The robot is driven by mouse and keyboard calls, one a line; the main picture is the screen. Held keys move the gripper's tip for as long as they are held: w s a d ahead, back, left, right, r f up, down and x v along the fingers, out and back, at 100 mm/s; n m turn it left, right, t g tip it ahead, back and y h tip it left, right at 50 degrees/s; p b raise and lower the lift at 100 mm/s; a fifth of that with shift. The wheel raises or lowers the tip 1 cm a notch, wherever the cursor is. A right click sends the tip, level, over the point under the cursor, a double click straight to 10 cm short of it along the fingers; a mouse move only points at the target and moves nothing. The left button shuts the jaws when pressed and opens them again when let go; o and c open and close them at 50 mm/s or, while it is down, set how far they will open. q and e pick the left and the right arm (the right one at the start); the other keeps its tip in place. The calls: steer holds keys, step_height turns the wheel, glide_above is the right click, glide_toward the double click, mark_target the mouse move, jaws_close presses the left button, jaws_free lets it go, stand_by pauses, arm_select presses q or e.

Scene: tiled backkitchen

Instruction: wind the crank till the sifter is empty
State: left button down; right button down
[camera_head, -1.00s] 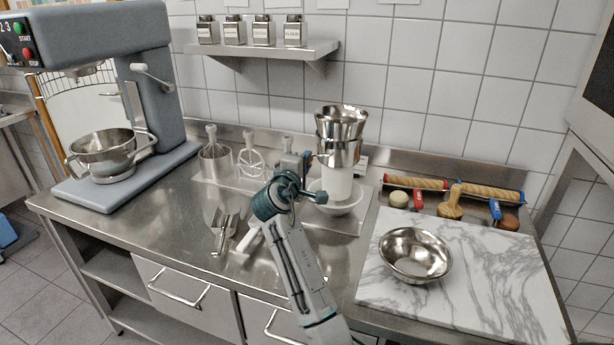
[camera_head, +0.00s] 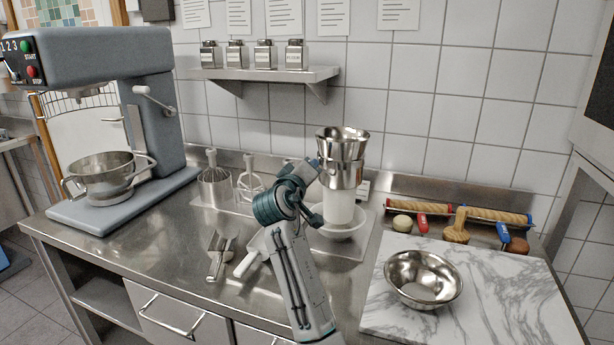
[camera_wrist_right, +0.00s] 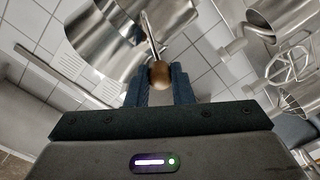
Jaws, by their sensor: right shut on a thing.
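The steel sifter (camera_head: 342,172), with a flared top, stands at the back of the counter. A white column (camera_head: 339,208) shows below it, over a pale bowl (camera_head: 345,231); I cannot tell whether it is falling flour. My right gripper (camera_head: 311,170) is at the sifter's left side. In the right wrist view its jaws (camera_wrist_right: 160,88) are shut on the brown crank knob (camera_wrist_right: 160,74), at the end of a thin metal rod (camera_wrist_right: 150,34). The sifter's steel wall (camera_wrist_right: 100,40) is behind the knob. The inside of the sifter is hidden. My left gripper is out of view.
A mixer (camera_head: 150,100) stands at left. Whisks (camera_head: 213,180) and a scoop (camera_head: 219,258) are left of my arm. A steel bowl (camera_head: 423,279) sits on a marble slab (camera_head: 500,300) at right, with rolling pins (camera_head: 460,212) behind. A shelf of jars (camera_head: 265,73) hangs above.

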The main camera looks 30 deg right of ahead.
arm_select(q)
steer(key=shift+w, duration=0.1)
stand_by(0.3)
arm_select(e)
steer(key=c, duration=1.4)
jaws_free()
steer(key=shift+s, duration=0.1)
steer(key=shift+o, duration=0.6)
steer(key=shift+s+r, duration=0.1)
steer(key=shift+s, duration=0.05)
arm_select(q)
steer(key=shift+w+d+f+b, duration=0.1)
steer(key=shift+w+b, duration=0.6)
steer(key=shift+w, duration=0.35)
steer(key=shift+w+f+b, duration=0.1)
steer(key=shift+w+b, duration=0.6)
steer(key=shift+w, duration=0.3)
arm_select(e)
steer(key=v, duration=1)
steer(key=shift+s+a, duration=0.25)
steer(key=shift+s, duration=0.05)
